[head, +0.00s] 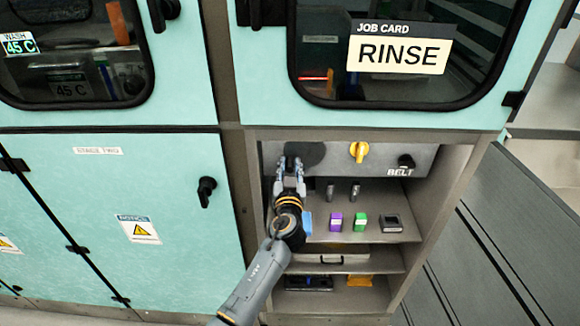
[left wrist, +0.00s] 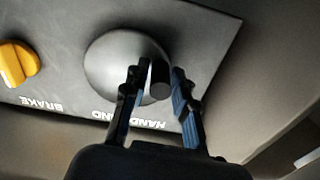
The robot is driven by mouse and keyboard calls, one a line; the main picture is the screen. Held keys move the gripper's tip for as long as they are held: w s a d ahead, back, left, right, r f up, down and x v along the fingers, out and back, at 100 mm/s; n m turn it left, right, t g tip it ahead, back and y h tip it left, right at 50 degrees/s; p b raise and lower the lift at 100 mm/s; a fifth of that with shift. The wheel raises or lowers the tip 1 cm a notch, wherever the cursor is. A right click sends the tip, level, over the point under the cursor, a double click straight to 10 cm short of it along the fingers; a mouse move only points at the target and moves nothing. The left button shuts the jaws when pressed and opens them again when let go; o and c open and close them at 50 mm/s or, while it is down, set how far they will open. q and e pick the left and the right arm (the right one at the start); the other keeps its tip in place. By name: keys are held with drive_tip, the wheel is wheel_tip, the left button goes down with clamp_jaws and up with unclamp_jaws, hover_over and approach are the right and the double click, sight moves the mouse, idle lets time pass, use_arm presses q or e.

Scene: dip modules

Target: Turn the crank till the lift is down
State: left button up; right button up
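The hand-wind crank is a round grey disc (left wrist: 112,70) with a short black knob (left wrist: 160,78) near its rim. In the head view the disc (head: 311,152) sits at the left of the grey control panel. My left gripper (head: 290,165) is at the disc's left side. The knob is hidden behind the fingers in the head view. I cannot make out the lift. My right gripper is not in view.
A yellow brake knob (head: 359,151) and a black belt knob (head: 406,161) share the panel. Below, a shelf holds a purple module (head: 336,221), a green module (head: 360,222) and a dark device (head: 391,225). Cabinet side walls bound the opening.

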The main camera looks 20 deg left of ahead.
use_arm(q)
clamp_jaws()
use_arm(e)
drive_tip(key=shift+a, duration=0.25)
